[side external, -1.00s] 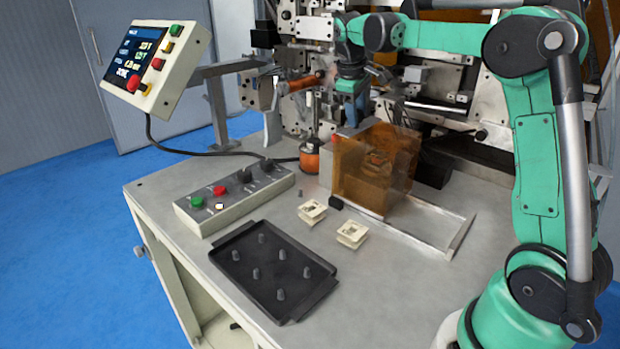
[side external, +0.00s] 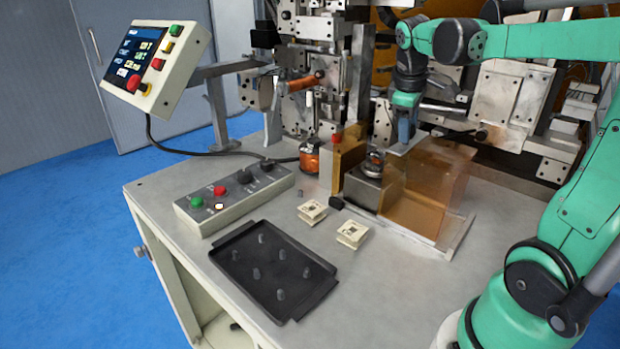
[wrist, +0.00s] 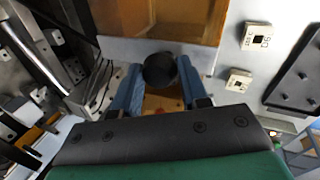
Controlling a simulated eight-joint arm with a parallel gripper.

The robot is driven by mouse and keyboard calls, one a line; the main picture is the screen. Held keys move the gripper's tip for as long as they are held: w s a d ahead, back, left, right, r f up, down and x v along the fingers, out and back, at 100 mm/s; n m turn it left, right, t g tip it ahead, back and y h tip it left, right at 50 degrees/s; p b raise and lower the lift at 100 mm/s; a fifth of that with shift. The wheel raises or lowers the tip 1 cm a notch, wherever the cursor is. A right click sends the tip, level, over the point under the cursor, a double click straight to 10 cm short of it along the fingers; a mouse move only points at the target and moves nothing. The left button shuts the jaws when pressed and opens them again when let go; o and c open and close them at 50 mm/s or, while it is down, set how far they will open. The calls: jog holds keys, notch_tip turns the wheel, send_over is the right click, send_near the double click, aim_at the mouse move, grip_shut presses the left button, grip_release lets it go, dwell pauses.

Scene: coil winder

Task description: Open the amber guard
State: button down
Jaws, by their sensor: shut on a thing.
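The amber guard (side external: 435,190), a see-through orange box, stands at the right end of its rails on the bench. It also shows at the top of the wrist view (wrist: 155,18). My gripper (side external: 404,138) is over the guard's left part. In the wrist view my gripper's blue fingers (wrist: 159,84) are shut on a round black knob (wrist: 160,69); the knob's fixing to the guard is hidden. A dark block with a coil-like part (side external: 375,165) stands uncovered left of the guard.
Two cream bobbins (side external: 352,234) and a black pegged tray (side external: 272,270) lie in front. A button box (side external: 234,198) is at the left. Winder plates and an orange-handled lever (side external: 302,83) rise behind.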

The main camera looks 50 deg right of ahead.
jog(key=shift+c, duration=2.2)
grip_release()
jog(key=shift+v, duration=2.8)
jog(key=a+f+m+t+y, duration=0.1)
jog(key=a+f+t+y, duration=0.1)
jog(key=a+f, duration=0.3)
jog(key=a+f+t+y, duration=0.1)
jog(key=a+f+t, duration=0.3)
jog(key=a, duration=1)
jog(key=shift+w+f+m+t+y, duration=0.2)
jog(key=shift+f+m+t+y, duration=0.15)
jog(key=shift+f, duration=0.3)
